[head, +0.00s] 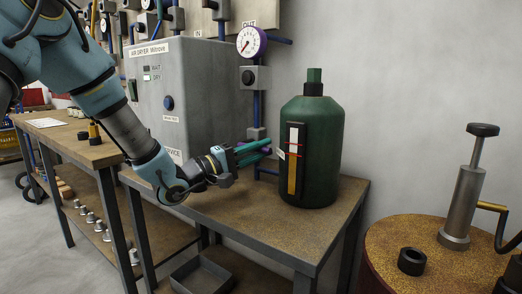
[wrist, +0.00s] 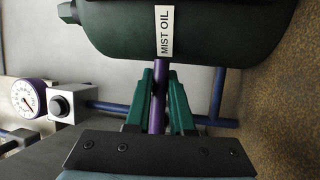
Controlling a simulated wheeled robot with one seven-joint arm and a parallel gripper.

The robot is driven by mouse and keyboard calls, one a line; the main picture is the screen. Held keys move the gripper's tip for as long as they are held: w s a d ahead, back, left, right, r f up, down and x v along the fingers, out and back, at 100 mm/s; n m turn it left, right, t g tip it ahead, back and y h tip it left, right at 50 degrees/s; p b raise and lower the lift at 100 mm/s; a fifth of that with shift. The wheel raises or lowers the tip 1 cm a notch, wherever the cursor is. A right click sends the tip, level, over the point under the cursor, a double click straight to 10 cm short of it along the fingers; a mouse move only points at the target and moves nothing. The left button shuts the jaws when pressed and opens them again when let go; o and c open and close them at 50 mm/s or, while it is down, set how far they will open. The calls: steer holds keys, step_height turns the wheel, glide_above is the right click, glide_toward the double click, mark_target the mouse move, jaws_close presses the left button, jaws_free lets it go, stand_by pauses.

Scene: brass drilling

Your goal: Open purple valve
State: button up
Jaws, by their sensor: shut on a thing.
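A purple bar (wrist: 158,95), which looks like the purple valve's handle, runs between the two green fingers of my gripper (wrist: 160,105) in the wrist view. The fingers are shut on it. A white MIST OIL label (wrist: 165,30) is at the bar's far end. In the head view my gripper (head: 254,152) is at the blue pipe, just left of the dark green bottle, with a bit of purple (head: 265,151) showing at the fingers. The rest of the valve is mostly hidden by the fingers.
The dark green bottle (head: 324,150) stands on the brown table (head: 310,232) close to my fingers. A grey air dryer box (head: 190,95) is behind my arm. A purple-rimmed gauge (head: 251,42) is above. A rusty drum (head: 425,250) stands at right.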

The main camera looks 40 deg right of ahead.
jaws_close()
stand_by(0.8)
steer(key=shift+r, duration=0.1)
